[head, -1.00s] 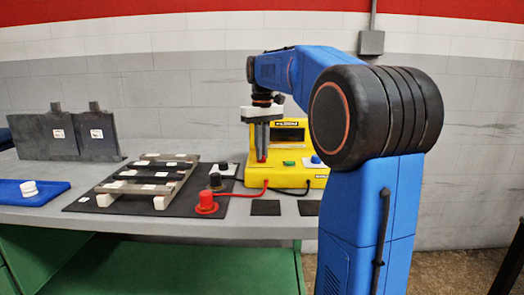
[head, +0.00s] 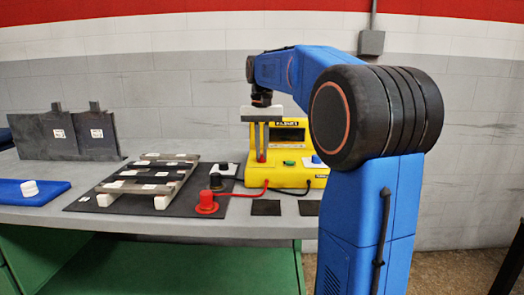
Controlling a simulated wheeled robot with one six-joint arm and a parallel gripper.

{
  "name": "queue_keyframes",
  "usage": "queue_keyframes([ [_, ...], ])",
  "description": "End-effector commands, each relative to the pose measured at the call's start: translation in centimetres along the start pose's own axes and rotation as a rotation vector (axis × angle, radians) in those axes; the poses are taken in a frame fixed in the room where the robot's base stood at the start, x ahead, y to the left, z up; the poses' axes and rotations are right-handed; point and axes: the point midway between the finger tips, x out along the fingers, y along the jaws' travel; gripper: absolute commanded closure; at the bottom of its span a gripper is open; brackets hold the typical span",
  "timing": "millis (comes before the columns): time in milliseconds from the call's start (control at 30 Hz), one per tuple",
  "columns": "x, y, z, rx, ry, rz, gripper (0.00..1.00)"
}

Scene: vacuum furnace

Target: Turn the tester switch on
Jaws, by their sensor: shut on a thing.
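The yellow tester (head: 288,178) stands on the bench, with a dark display window, a green button (head: 289,163) and a blue knob (head: 316,160) on its front. My gripper (head: 262,158) points down at the tester's left part, its two grey fingers close together. A small red piece (head: 262,157) shows between the fingertips, and the gripper is shut on it. The fingers hide most of this piece, and I cannot tell whether it is the switch or which way it is set.
A red lead runs from the tester to a red terminal (head: 207,203), beside a black one (head: 216,181). A rack of bars (head: 152,176) lies on a dark mat to the left.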

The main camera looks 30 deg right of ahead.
Motion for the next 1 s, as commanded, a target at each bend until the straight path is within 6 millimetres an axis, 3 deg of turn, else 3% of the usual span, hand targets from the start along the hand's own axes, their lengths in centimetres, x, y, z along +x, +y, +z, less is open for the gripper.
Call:
queue_keyframes([
  [500, 0.0, -0.17, -0.06, 0.42, 0.0, 0.0, 1.0],
  [1000, 0.0, -0.22, -0.09, 0.566, 0.001, 0.0, 1.0],
])
